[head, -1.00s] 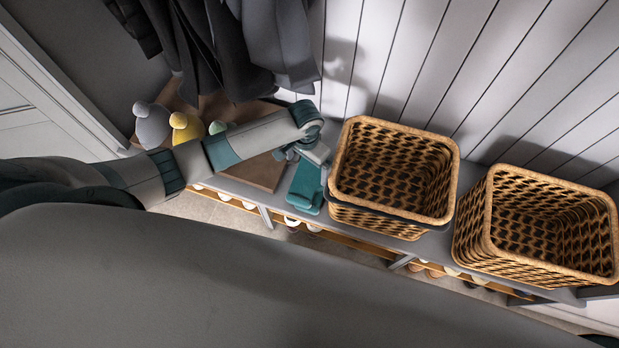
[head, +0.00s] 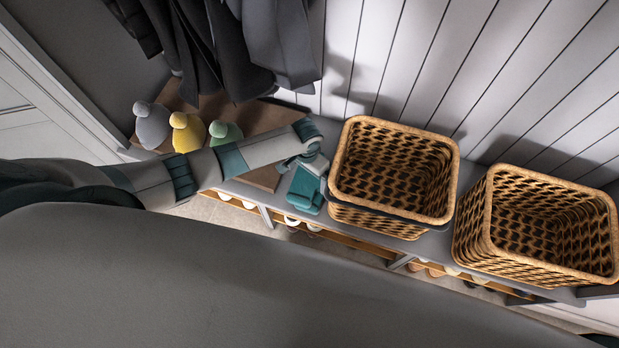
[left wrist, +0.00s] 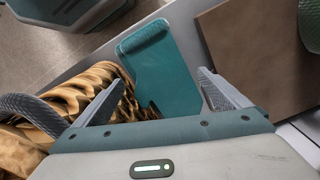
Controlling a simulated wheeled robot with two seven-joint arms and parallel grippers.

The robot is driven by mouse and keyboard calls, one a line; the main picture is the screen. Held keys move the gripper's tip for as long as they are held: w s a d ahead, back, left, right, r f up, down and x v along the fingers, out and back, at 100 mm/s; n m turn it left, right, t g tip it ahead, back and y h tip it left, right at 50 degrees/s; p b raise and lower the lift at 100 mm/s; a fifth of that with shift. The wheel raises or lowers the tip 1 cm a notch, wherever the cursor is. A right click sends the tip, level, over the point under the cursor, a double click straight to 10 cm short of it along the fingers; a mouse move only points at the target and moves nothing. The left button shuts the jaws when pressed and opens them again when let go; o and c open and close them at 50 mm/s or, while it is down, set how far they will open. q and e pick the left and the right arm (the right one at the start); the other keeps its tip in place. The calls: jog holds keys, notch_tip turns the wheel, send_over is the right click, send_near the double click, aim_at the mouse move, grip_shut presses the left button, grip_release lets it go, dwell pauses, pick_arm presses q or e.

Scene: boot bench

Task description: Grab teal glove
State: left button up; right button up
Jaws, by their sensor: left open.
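The teal glove (head: 306,187) lies flat on the grey bench, just left of the near basket. In the left wrist view the glove (left wrist: 165,72) lies beyond and between my fingers. My left gripper (head: 305,166) is over the far end of the glove. In the left wrist view my left gripper (left wrist: 163,97) is open, with one finger on each side of the glove's lower part. I cannot tell how high the fingers are above it. My right gripper is not in view.
Two wicker baskets, a nearer one (head: 440,213) and one further right (head: 490,250), stand on the bench (head: 257,196). A brown board (head: 262,180) with grey (head: 152,125), yellow (head: 187,132) and green (head: 226,135) hats lies left. Dark coats (head: 240,50) hang above. The nearer basket is close to one finger.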

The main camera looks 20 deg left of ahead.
aim_at(307, 181)
pick_arm(q)
jog(key=shift+f, duration=2.2)
jog(key=c, duration=0.8)
